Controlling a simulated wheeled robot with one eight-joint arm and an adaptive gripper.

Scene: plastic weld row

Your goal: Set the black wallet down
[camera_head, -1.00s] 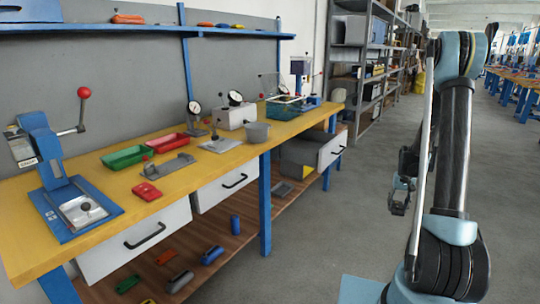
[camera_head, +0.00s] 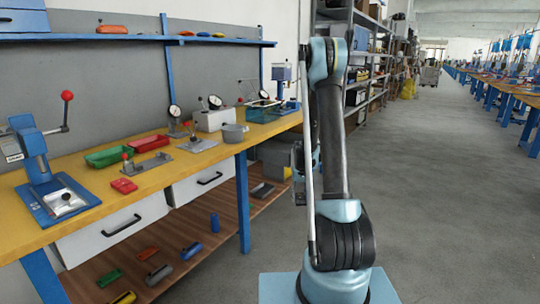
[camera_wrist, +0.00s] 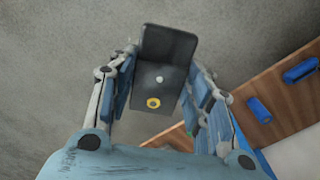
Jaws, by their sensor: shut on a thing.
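The black wallet (camera_wrist: 168,45) is in the wrist view, a dark folded shape with a small pale dot and a yellow ring on its near part. My gripper (camera_wrist: 160,78) is shut on it, with one finger along each side. The wallet is in the air with grey floor behind it. In the head view my gripper (camera_head: 299,172) shows only in part, left of my upright arm and right of the workbench, and I cannot make out the wallet there.
Open floor (camera_head: 440,200) lies to the right.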

